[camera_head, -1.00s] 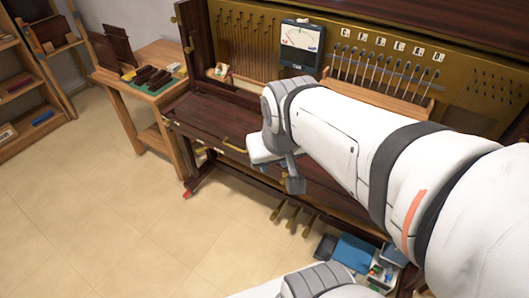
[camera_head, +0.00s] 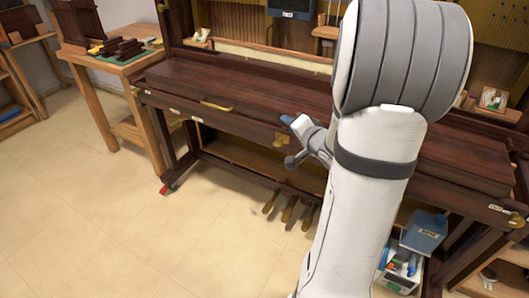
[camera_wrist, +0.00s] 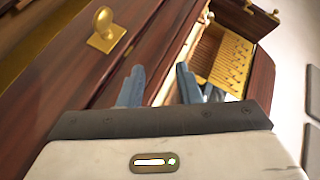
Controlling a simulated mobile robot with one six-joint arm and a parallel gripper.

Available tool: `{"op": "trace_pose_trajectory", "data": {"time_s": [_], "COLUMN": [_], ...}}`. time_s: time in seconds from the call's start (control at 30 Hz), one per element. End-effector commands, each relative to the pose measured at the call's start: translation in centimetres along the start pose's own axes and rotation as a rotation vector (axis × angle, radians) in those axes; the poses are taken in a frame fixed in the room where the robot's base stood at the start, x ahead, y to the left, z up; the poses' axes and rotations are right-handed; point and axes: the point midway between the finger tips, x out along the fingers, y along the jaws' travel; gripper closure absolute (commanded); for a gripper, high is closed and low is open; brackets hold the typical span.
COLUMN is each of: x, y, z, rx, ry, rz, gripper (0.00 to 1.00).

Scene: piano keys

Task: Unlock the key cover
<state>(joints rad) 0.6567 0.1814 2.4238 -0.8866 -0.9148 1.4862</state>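The key cover (camera_head: 235,88) is a long dark red-brown wooden lid, lying closed along the piano front, with a brass handle (camera_head: 217,105) left of centre. A small brass fitting (camera_head: 281,138) sits on the front rail close to my gripper. In the wrist view a brass turn knob on a plate (camera_wrist: 104,32) stands on dark wood, ahead and left of my fingers. My gripper (camera_wrist: 160,80) is open and empty, its two grey-blue fingers apart. My gripper also shows at the piano front in the head view (camera_head: 290,122). My arm hides the cover's middle right part.
A wooden side table (camera_head: 110,68) with dark blocks on a green mat stands left of the piano. Brass pedals (camera_head: 288,210) are below. A blue box (camera_head: 424,230) and a container of supplies stand at lower right. The floor at left is clear.

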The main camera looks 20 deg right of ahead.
Motion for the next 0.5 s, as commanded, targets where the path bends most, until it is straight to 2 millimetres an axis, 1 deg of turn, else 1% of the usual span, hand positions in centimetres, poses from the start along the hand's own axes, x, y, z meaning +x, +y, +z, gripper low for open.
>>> {"op": "trace_pose_trajectory", "data": {"time_s": [0.03,0.1,0.2,0.33,0.43,0.5], "x": [0.8,1.1,1.1,0.7,0.5,0.7], "y": [3.6,5.5,7.6,9.1,9.5,9.5], "z": [1.5,2.4,3.5,4.3,4.5,4.7], "rx": [0.071,0.171,0.296,0.411,0.456,0.470], "ry": [-0.014,-0.042,-0.083,-0.129,-0.149,-0.156], "rz": [-0.043,-0.116,-0.202,-0.280,-0.312,-0.322], "gripper": [0.69,0.69,0.69,0.69,0.69,0.69]}}
